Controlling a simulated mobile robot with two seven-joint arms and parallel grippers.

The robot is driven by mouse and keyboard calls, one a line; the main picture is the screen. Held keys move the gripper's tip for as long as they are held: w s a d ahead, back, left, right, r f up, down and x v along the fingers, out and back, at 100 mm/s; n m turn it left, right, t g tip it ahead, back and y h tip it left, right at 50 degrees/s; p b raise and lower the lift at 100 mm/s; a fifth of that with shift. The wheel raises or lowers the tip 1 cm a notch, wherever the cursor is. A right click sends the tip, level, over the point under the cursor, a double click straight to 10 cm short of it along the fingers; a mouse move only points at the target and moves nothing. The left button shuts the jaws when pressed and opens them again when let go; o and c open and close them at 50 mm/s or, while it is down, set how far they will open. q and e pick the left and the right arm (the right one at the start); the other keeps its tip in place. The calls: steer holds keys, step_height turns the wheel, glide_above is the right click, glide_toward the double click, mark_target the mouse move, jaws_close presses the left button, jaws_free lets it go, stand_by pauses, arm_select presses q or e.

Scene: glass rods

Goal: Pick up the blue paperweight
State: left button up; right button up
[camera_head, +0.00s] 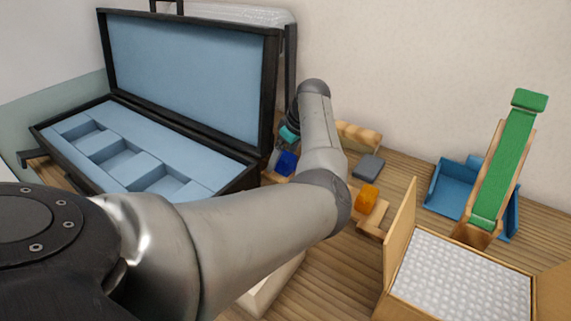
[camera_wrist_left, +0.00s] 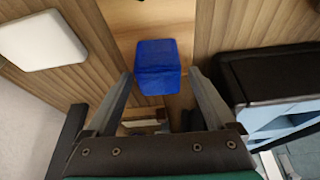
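The blue paperweight (camera_head: 287,163) is a small blue block at the far side of the table, close to the right end of the black case. In the left wrist view the blue paperweight (camera_wrist_left: 157,60) sits on a light wooden piece. My left gripper (camera_wrist_left: 161,77) is open, one finger on each side of the block's near part, with gaps visible; I cannot tell the exact depth. In the head view my left gripper (camera_head: 277,155) is by the paperweight, partly hidden behind my arm. My right gripper is not in view.
The open black case (camera_head: 262,80) with light blue lining stands left. An orange block (camera_head: 367,197) on a wooden stand, a grey block (camera_head: 368,167), a blue tray (camera_head: 450,190) with a green-topped ramp (camera_head: 503,165), and an open box (camera_head: 398,245) are right. A white pad (camera_wrist_left: 42,40) lies nearby.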

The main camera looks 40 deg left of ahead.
arm_select(q)
jaws_close()
stand_by(0.5)
